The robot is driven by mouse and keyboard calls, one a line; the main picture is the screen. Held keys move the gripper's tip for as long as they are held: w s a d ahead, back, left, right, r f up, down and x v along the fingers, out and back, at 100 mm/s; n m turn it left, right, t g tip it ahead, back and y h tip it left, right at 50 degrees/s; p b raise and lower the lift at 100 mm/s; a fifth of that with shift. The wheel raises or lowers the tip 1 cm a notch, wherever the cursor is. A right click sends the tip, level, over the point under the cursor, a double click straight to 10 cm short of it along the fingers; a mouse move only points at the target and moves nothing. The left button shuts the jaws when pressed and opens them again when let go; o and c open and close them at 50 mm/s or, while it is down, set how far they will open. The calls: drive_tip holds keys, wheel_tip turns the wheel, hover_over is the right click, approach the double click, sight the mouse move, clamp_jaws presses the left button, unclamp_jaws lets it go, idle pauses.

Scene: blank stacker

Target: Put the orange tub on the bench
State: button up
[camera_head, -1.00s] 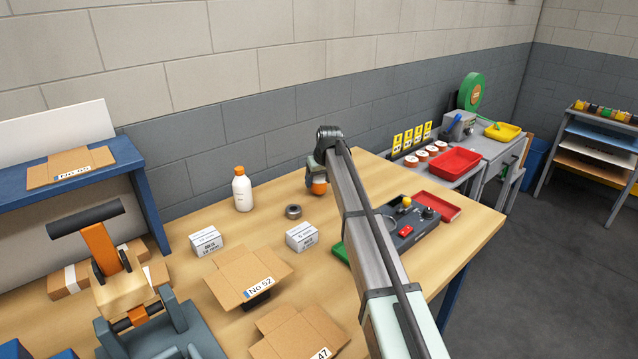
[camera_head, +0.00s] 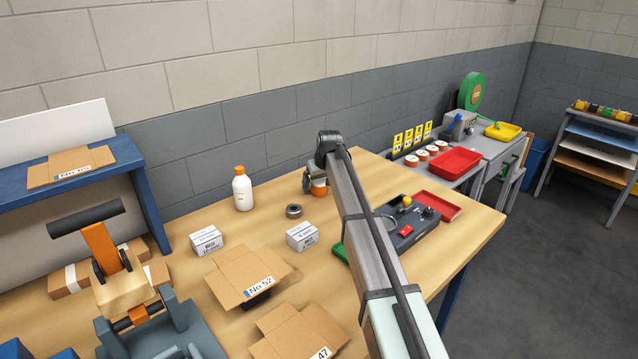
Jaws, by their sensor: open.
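The orange tub (camera_head: 319,191) is a small orange piece with a paler band, seen at the back of the wooden bench (camera_head: 466,222). It appears to stand on the bench top, but its base is hard to make out. My gripper (camera_head: 308,184) is at the tub, at the end of my arm. The gripper is open, with a finger showing just left of the tub. The arm's wrist and link hide the space above and to the right of the tub, so I cannot tell whether the fingers touch it.
A white bottle (camera_head: 242,190), a dark tape roll (camera_head: 293,211) and two small white boxes (camera_head: 301,237) stand left of the gripper. Cardboard boxes (camera_head: 240,279) lie nearer. A grey control box (camera_head: 415,235) and a red tray (camera_head: 437,205) are right of my arm.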

drive_tip(key=shift+r, duration=0.1)
drive_tip(key=v, duration=1.2)
